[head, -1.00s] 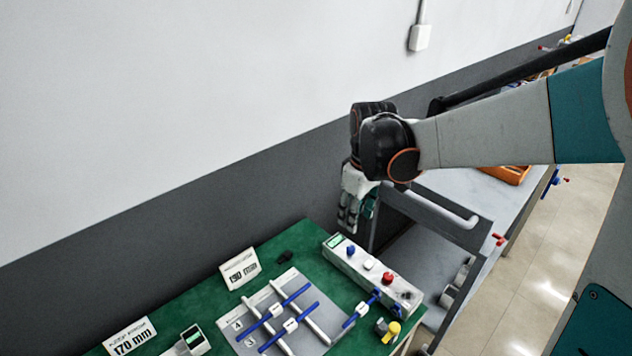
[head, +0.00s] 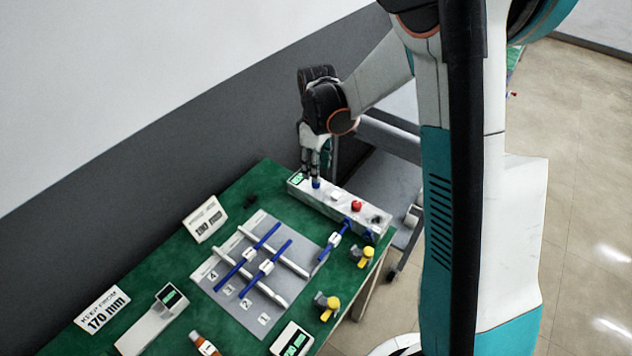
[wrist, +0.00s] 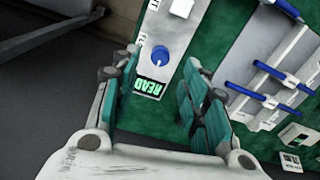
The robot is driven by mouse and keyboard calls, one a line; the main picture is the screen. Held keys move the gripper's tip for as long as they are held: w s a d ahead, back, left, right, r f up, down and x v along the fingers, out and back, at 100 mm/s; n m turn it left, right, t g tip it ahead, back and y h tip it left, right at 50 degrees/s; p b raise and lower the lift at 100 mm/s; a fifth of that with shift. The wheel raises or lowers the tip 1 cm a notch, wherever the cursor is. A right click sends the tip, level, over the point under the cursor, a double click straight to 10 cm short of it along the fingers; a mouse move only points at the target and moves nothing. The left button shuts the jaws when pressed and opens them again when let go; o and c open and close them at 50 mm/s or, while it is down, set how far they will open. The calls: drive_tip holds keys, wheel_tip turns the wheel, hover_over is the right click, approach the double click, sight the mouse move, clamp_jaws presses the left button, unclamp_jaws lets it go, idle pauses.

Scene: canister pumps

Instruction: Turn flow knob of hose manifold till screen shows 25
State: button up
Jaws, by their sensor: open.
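The hose manifold (head: 340,207) is a long pale box at the back right of the green table. A blue knob (head: 316,184) stands near its left end, beside a small green screen (head: 297,178). In the wrist view the blue knob (wrist: 160,55) has a white pointer mark, and the screen (wrist: 149,87) shows text that looks like READ; I can make out no number. My gripper (head: 313,165) points down above the knob. In the wrist view my open gripper (wrist: 157,78) has its fingers on either side of the knob and screen, apart from the knob.
A 170 mm sign (head: 102,310) and yellow-capped fittings (head: 328,307) stand on the table.

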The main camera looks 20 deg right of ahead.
sight(316, 184)
wheel_tip(316, 184, down, 5)
drive_tip(key=shift+f+b, duration=0.15)
drive_tip(key=shift+b, duration=0.55)
clamp_jaws()
